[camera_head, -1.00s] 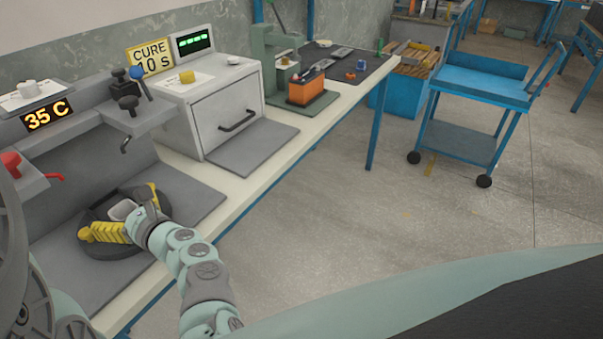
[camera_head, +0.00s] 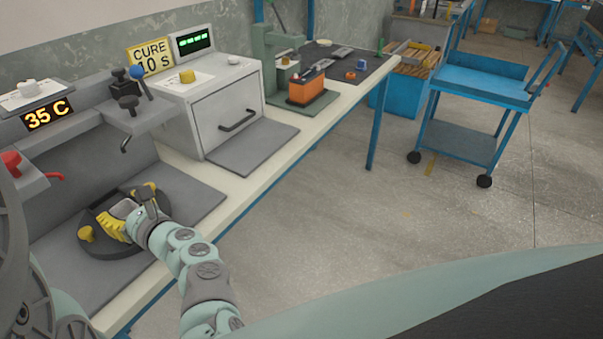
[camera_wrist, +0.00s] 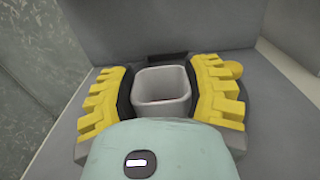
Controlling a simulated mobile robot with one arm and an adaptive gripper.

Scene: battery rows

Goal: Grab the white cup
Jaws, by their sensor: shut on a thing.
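The white cup (camera_wrist: 163,98) is a squarish open-topped cup with rounded corners, upright in the wrist view. In the head view its pale rim (camera_head: 122,208) shows just beyond my wrist. My gripper (camera_wrist: 161,80) has stepped yellow fingers with dark inner faces, one on each side of the cup, and is shut on it. In the head view my gripper (camera_head: 127,214) is over a dark round fixture (camera_head: 92,248) on the bench. The cup's lower part is hidden, so I cannot tell whether it touches the fixture.
A white curing box (camera_head: 222,110) stands farther along the bench. The floor right of the bench is clear up to a blue cart (camera_head: 480,85).

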